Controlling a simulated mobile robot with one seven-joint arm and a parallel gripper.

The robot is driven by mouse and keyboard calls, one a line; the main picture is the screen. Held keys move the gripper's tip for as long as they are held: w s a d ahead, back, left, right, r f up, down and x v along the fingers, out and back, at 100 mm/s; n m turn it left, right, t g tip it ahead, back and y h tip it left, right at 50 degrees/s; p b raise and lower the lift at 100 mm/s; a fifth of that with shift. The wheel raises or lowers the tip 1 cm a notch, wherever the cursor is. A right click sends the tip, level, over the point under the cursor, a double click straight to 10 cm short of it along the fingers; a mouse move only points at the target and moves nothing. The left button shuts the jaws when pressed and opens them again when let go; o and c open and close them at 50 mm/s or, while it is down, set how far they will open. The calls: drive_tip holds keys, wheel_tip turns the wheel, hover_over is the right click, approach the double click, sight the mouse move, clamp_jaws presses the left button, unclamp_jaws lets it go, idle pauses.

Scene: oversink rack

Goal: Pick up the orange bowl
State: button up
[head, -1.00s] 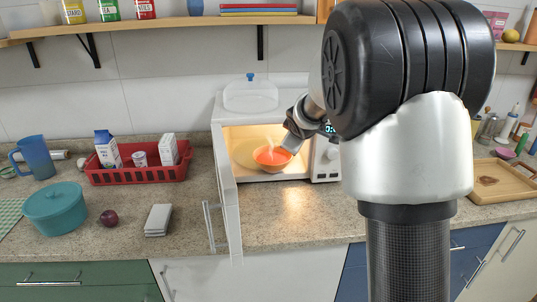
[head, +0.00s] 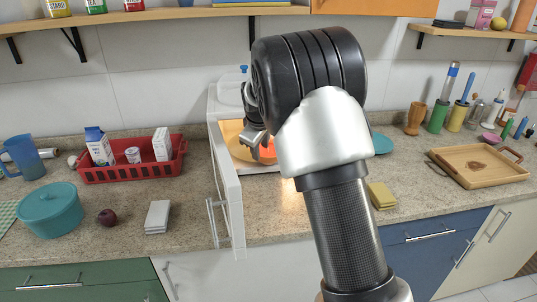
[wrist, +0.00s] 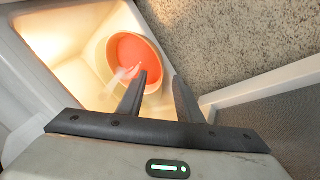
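The orange bowl (head: 268,153) sits inside the open, lit microwave (head: 229,165). In the head view my arm hides much of it. In the wrist view the bowl (wrist: 130,52) shows a red-orange inside, with pale steam over it. My gripper (wrist: 160,77) is open and empty, its two fingers apart. In the wrist view the left finger overlaps the bowl's near rim and the right finger lies just outside it. I cannot tell whether they touch the bowl. In the head view my gripper (head: 252,138) is at the bowl's upper left.
The microwave door (head: 228,205) stands open toward the front. To the left are a red basket (head: 130,173) with cartons, a teal pot (head: 50,210), a plum (head: 106,217) and a grey cloth (head: 158,216). To the right are a yellow sponge (head: 382,195) and a wooden tray (head: 480,166).

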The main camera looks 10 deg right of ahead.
drive_tip(key=x, duration=0.6)
drive_tip(key=shift+w+a+f, duration=0.1)
drive_tip(key=shift+w+f, duration=0.05)
drive_tip(key=shift+w, duration=0.05)
clamp_jaws()
